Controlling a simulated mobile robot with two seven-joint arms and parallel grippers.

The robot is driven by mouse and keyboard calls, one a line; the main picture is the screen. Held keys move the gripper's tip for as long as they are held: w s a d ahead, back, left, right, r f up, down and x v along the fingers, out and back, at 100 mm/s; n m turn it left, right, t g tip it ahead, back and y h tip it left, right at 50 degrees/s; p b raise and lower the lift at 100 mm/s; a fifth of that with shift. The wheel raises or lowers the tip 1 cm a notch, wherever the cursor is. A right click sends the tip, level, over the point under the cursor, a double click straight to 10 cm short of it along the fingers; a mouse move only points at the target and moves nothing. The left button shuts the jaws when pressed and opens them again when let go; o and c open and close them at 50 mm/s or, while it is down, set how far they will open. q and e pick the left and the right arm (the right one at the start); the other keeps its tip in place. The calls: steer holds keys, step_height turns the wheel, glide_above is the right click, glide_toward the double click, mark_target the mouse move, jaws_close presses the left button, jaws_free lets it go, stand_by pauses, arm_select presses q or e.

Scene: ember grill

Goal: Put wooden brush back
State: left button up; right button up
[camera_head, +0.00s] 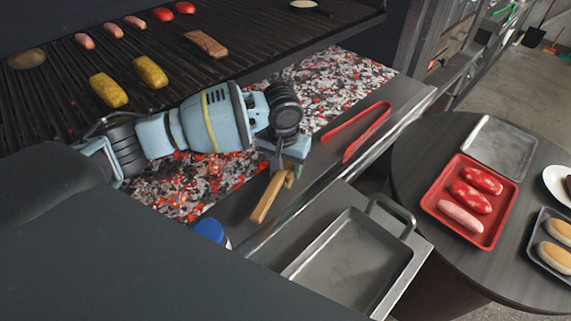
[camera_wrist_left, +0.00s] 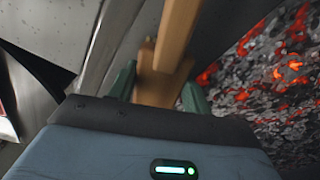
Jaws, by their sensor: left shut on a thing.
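The wooden brush (camera_head: 266,199) has a light brown wooden handle and is held at the grill's front ledge. My left gripper (camera_head: 290,174) comes in from the left over the embers and is shut on the brush. In the left wrist view, the brush's wood (camera_wrist_left: 168,62) runs up between the two green fingers of my left gripper (camera_wrist_left: 160,88). The brush's far end is cut off there, and I cannot tell whether it touches the ledge. My right gripper is not in view.
Red tongs (camera_head: 357,132) lie on the ledge (camera_head: 395,98) right of my gripper. Glowing embers (camera_head: 335,85) lie behind. A metal pan (camera_head: 350,262) sits in front, a blue-topped object (camera_head: 211,231) to the left. A round table (camera_head: 420,135) with a red tray (camera_head: 437,207) stands right.

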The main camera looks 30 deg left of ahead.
arm_select(q)
steer(key=shift+f, duration=0.6)
steer(key=o, duration=1.3)
steer(key=shift+c, duration=0.2)
steer(key=r, duration=0.5)
steer(key=r+p, duration=0.1)
steer(key=r, duration=0.1)
steer(key=shift+s+r, duration=0.3)
steer(key=shift+r, duration=0.05)
steer(key=shift+s+f, duration=0.1)
